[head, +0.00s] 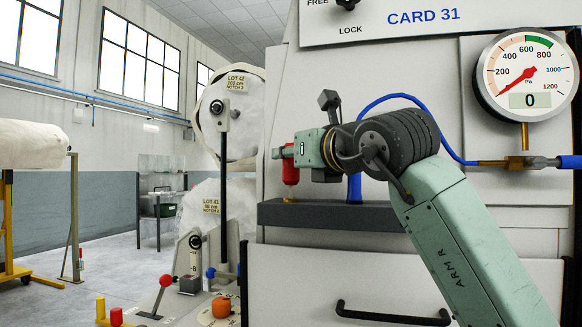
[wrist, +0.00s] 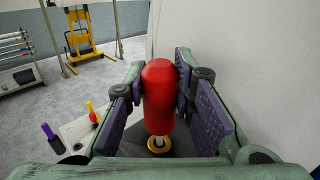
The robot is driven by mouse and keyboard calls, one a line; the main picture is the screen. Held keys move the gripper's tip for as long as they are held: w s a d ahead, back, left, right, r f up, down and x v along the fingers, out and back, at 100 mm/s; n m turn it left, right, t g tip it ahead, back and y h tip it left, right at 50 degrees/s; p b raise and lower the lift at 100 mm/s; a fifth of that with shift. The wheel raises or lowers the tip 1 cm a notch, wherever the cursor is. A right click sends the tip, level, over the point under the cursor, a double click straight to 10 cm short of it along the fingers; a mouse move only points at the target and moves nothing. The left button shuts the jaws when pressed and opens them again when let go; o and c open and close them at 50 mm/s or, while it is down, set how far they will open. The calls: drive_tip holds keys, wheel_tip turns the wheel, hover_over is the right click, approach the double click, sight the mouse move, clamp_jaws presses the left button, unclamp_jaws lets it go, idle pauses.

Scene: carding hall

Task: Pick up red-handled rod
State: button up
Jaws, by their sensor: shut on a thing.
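The red-handled rod (head: 290,174) stands upright at the left end of a dark shelf (head: 330,216) on the machine front. In the wrist view its red handle (wrist: 159,92) fills the space between the purple finger pads, and a brass collar shows below it. My gripper (head: 284,153) is shut on the upper part of the handle, coming in from the right. Whether the rod's lower end is seated in the shelf or clear of it, I cannot tell.
A blue handle (head: 354,189) stands on the same shelf, right of the red one, below my wrist. A lever console (head: 190,285) with coloured knobs is at lower left. A gauge (head: 525,76) and blue hose are at right. Open floor lies left.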

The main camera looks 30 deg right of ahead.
clamp_jaws()
drive_tip(key=shift+r, duration=0.1)
